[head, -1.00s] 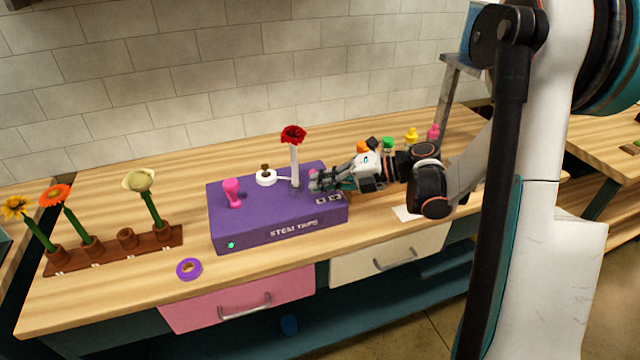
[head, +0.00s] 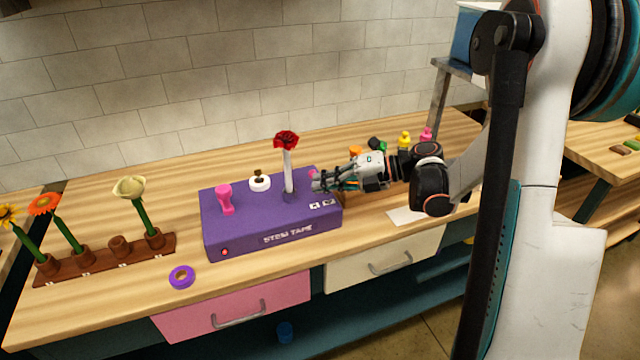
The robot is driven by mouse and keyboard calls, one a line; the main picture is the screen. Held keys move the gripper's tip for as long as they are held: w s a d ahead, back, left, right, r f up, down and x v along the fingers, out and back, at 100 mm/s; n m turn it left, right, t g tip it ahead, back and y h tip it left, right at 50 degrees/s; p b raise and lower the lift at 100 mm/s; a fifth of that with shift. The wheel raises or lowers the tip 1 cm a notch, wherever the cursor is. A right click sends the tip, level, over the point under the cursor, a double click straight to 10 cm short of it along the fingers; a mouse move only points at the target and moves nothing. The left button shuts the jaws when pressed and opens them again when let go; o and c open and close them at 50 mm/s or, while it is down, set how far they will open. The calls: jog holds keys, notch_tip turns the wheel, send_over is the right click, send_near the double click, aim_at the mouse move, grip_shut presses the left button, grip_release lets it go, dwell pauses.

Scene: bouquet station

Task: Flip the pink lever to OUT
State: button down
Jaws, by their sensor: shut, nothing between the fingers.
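The purple box marked STEM TAPE (head: 235,230) stands on the wooden bench. A small pink part (head: 312,174), which may be the lever, shows at the box's right end, mostly hidden behind my gripper. Two small white labels (head: 322,204) lie in front of it, too small to read. My gripper (head: 318,184) is shut and empty, pointing left at that end; I cannot tell whether it touches the pink part. A pink post (head: 225,199) stands on the box's left side. A red flower (head: 286,141) stands upright in a white tube on the box. The front light (head: 225,252) is red.
A brown rack (head: 105,262) with several flowers stands at the left. A purple tape roll (head: 181,277) lies in front of the box. Orange, green, yellow and pink bottles (head: 404,141) stand behind my arm. A white card (head: 405,216) lies right of the box.

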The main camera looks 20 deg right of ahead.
jog(key=shift+d, duration=0.7)
dwell(0.6)
jog(key=shift+r, duration=0.2)
dwell(0.3)
jog(key=shift+r+p, duration=0.4)
jog(key=shift+r, duration=0.25)
